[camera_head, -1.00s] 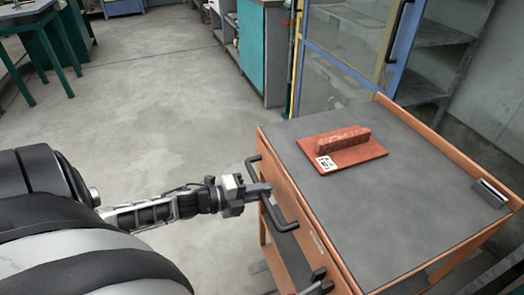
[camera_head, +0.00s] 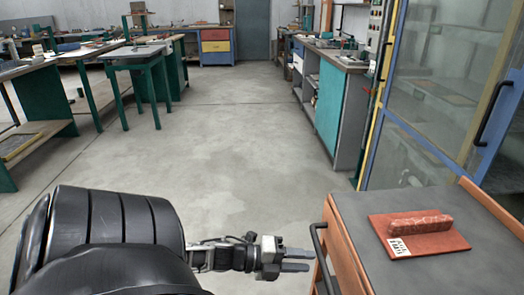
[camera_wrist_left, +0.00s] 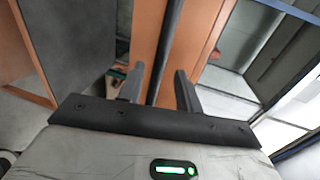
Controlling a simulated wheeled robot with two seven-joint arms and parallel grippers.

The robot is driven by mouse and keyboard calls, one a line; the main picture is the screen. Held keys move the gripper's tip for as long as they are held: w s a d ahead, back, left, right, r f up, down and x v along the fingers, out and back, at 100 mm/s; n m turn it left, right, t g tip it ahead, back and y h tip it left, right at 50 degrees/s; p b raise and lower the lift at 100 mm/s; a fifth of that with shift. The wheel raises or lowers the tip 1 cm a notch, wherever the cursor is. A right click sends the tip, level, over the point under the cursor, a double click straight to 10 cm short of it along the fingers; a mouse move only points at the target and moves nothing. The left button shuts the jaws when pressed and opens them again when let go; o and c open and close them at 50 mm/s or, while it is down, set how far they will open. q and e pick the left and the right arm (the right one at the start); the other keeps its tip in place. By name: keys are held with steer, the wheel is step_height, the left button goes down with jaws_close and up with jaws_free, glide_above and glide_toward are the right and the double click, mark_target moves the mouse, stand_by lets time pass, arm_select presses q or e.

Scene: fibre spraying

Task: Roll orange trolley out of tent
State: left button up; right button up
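The orange trolley (camera_head: 342,252) with a grey top stands at the lower right of the head view, its right part cut off. Its dark handle (camera_head: 318,238) faces my left gripper (camera_head: 308,261). That gripper is open, its fingertips close to the handle. In the left wrist view, the dark handle bar (camera_wrist_left: 167,50) runs between the two spread fingers, with gaps on both sides. I cannot tell whether the fingers touch it. The tent (camera_head: 430,90), glazed with a yellow and blue frame, stands behind the trolley. My right gripper is out of view.
A brick-red plate with a grip (camera_head: 420,232) lies on the trolley top. A teal-fronted workbench (camera_head: 328,105) stands left of the tent. Work tables (camera_head: 140,62) stand at the left. The concrete floor between is clear.

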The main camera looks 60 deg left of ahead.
arm_select(q)
steer(key=v, duration=1)
steer(key=shift+a+p, duration=0.15)
steer(key=shift+p, duration=0.2)
steer(key=shift+s, duration=0.15)
